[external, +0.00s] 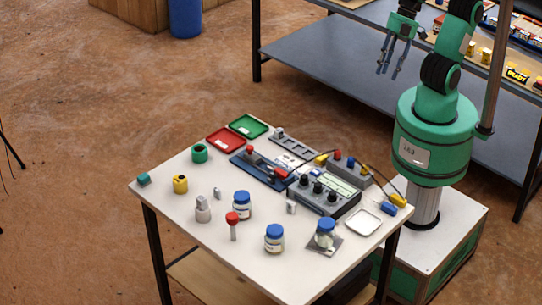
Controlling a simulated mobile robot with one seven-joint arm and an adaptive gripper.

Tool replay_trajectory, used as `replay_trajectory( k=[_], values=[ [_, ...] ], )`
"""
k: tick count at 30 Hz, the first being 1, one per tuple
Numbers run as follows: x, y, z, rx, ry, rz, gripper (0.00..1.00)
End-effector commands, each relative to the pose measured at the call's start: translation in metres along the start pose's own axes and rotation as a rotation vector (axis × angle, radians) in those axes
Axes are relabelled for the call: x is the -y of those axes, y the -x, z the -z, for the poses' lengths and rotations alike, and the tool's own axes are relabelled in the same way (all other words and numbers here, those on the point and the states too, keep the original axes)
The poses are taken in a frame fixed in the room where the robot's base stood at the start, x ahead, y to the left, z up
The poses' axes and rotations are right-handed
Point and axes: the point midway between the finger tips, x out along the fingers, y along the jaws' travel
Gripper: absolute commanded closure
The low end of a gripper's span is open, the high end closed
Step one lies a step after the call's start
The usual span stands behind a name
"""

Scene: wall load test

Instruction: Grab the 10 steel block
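My gripper (388,73) hangs at the upper right, above and behind the white-topped table and in front of the dark shelf. Its two blue-grey fingers are apart, with nothing between them. Several small grey metal pieces are on the table: a stepped cylinder (203,210) at the left, a small piece (217,193) behind it, and a small block (291,207) near the middle. Any number markings are too small to read, so I cannot tell which one is the 10 steel block. My gripper is far from all of them.
The table (165,209) also holds blue-lidded jars (274,238), a red-topped piece (232,222), green (200,153) and yellow (180,184) cylinders, red and green trays (249,126), grey instruments (325,196) with cables, and a white dish (363,222). A dark shelf (330,55) stands behind.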

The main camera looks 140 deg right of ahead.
Motion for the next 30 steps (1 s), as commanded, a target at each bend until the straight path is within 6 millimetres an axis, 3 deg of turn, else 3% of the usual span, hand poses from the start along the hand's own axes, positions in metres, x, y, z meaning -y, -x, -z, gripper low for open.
replay_trajectory(
  k=[3, 14, 30],
  values=[
    [-0.012, 0.001, 0.029, 0.023, 0.059, -0.005, 0.64],
    [-0.05, -0.015, 0.107, 0.085, 0.248, -0.011, 0.64],
    [-0.116, -0.072, 0.207, 0.179, 0.529, 0.01, 0.64]
  ],
)
